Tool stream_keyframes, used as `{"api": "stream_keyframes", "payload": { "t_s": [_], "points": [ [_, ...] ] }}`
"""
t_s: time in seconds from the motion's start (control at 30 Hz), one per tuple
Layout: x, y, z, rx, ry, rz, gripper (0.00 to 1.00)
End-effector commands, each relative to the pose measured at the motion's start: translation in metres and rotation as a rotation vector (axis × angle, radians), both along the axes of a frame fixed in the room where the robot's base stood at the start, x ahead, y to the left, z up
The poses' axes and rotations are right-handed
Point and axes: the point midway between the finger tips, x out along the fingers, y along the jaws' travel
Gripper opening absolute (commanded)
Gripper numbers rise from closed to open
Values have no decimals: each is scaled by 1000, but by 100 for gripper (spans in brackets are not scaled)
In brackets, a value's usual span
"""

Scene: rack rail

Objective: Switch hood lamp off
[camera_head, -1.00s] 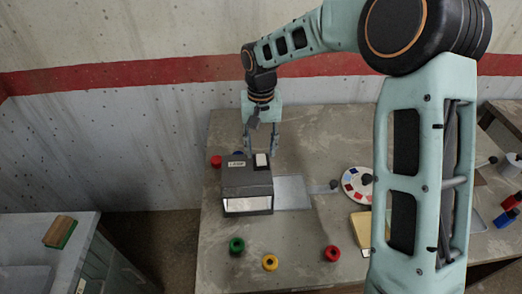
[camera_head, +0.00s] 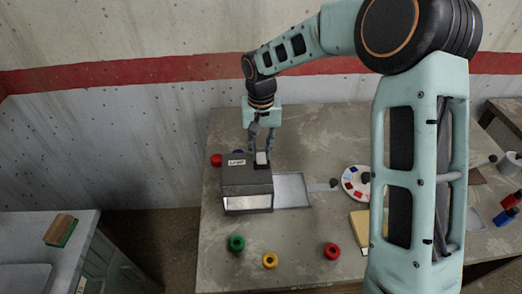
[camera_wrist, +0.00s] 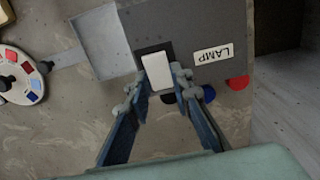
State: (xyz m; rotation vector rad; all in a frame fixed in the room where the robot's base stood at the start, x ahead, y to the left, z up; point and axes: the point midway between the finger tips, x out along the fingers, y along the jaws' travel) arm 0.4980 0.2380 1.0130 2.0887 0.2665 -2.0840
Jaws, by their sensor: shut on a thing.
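The grey hood (camera_head: 247,189) stands on the table, its front window (camera_head: 247,203) pale and bright. In the wrist view the switch (camera_wrist: 157,70) and the label (camera_wrist: 213,54) show plainly. My gripper (camera_head: 262,153) points down at the switch from above. In the wrist view my gripper's fingertips (camera_wrist: 160,72) are shut on the white switch, one at each side. The switch's lower edge is partly hidden between the fingers.
A flat grey tray (camera_head: 291,189) lies right of the hood, beside a palette disc (camera_head: 356,182) with coloured patches. A red knob (camera_head: 216,160) is behind the hood at left.

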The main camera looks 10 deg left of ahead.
Motion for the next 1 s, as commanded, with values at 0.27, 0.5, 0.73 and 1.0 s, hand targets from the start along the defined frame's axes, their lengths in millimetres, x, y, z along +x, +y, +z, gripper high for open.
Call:
{"api": "stream_keyframes", "payload": {
  "t_s": [0.27,0.5,0.73,1.0],
  "points": [
    [-1,-1,-5,22,-99,2,0],
    [-4,-1,-4,51,-202,1,0],
    [-6,-1,-4,75,-293,0,0],
    [-8,-2,0,91,-351,0,0]
  ]
}}
